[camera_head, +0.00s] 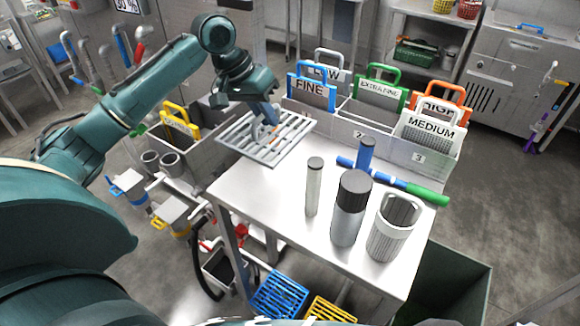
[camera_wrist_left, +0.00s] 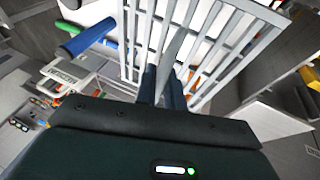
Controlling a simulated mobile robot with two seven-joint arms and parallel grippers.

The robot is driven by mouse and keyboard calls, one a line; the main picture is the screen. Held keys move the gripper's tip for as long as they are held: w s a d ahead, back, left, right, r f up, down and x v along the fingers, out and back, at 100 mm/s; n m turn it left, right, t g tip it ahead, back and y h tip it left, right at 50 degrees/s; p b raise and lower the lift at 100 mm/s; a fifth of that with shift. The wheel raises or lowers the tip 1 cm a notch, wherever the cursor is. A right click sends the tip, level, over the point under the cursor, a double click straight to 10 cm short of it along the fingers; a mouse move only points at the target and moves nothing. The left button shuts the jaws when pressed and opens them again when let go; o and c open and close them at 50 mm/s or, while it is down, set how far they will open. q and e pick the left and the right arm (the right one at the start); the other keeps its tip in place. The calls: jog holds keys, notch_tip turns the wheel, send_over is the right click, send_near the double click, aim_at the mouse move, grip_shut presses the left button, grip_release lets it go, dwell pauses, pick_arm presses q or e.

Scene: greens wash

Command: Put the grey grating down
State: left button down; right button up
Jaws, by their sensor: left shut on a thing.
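The grey grating (camera_head: 290,135) is a flat slatted panel near the back left of the metal table in the head view. My left gripper (camera_head: 268,112) is above it, shut on its raised middle part. In the left wrist view the grating (camera_wrist_left: 205,40) spreads out beyond the fingers of the left gripper (camera_wrist_left: 164,85). The grating looks roughly level; whether it touches the table top or is held just above cannot be told. My right gripper is not in view.
The table (camera_head: 265,190) bears a slim grey cylinder (camera_head: 314,185), a black-topped bottle (camera_head: 349,210), a ribbed white cup (camera_head: 393,230) and a blue-green tool (camera_head: 425,193). Bins with labelled plates, including FINE (camera_head: 311,91) and MEDIUM (camera_head: 430,128), line the back. Bare table lies front left.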

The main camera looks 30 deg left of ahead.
aim_at(246, 133)
pick_arm(q)
notch_tip(246, 133, down, 14)
jog(key=shift+r, duration=0.1)
dwell(0.5)
jog(key=c, duration=1.5)
grip_release()
jog(key=v, duration=1.2)
